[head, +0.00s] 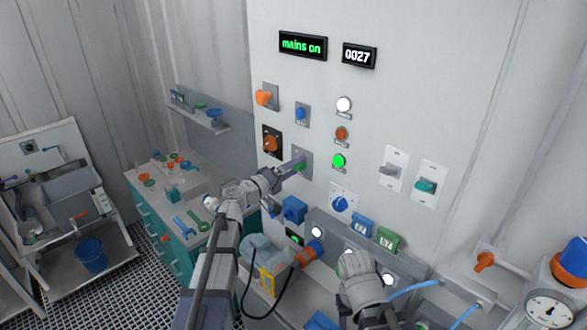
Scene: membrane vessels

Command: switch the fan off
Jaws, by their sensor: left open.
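A white control panel (420,110) carries several switches, knobs and lamps; their labels are too small to read, so I cannot tell which one is the fan's. My left gripper (297,165) is at a grey plate (306,154) with a green part, in the panel's lower left. Its jaws are open; I cannot tell whether they touch the green part, which they partly cover. My right arm (365,290) is low in front of the panel, and its fingertips are hidden.
Displays read "mains on" (303,45) and "0027" (359,56). Lamps glow white (344,104) and green (338,161). An orange rotary switch (271,143) and a blue knob (340,204) flank the left gripper. A tool-covered bench (158,199) stands left.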

